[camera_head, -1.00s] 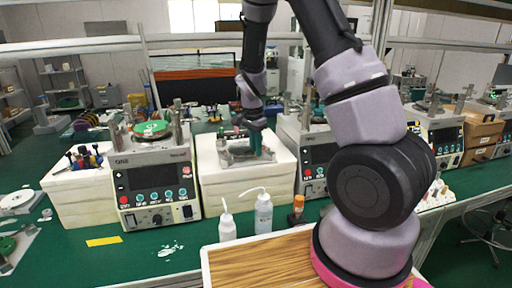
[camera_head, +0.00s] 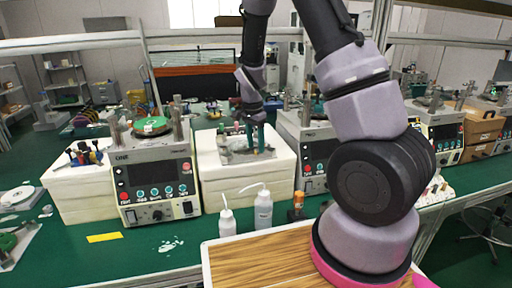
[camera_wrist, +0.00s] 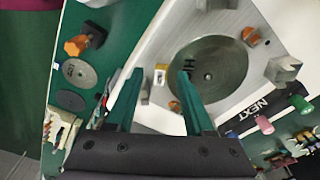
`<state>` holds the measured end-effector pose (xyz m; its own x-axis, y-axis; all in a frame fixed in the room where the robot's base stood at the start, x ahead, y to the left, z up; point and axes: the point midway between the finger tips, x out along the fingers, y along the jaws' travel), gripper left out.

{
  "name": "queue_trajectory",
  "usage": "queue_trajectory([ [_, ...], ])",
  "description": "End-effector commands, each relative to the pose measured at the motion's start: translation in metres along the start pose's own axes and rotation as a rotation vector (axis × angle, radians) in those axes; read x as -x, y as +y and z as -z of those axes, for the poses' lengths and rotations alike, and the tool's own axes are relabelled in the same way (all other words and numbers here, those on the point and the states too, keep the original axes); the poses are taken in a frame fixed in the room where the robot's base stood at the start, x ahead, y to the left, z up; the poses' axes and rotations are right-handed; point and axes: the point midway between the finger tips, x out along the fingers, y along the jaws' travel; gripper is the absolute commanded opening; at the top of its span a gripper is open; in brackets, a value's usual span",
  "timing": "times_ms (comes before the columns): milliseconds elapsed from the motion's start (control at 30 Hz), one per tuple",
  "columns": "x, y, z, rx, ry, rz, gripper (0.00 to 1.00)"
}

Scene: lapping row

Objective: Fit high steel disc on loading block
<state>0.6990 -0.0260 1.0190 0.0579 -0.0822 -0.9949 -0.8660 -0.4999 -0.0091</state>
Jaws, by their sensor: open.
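My gripper (camera_head: 249,140) hangs over a grey metal fixture (camera_head: 240,155) on a white block (camera_head: 210,180) in the head view. In the wrist view my gripper (camera_wrist: 160,76) is open, its two green fingers apart. A large round grey plate (camera_wrist: 222,72) with a dark H-like mark lies right of the fingertips, on a light surface. A small pale piece with an orange part (camera_wrist: 160,70) shows between the fingertips; whether they touch it I cannot tell. A smaller grey disc (camera_wrist: 78,72) with a dark mark lies on green at left. Which is the high steel disc is unclear.
A control machine (camera_head: 155,180) with a green-topped disc stands left of the white block, and another machine (camera_head: 315,160) stands right. Two white bottles (camera_head: 263,210) stand in front. Orange and grey knobs (camera_wrist: 283,70) ring the plate.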

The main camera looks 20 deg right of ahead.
Motion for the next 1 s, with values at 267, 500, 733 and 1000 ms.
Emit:
queue_trajectory([
  [267,0.058,-0.001,0.000,0.001,0.001,0.006,0.53],
  [500,0.088,-0.001,0.000,0.001,0.001,0.003,0.53],
  [733,0.093,0.000,0.000,0.000,0.001,0.000,0.53],
  [1000,0.100,0.003,0.001,0.006,-0.007,0.015,0.53],
])
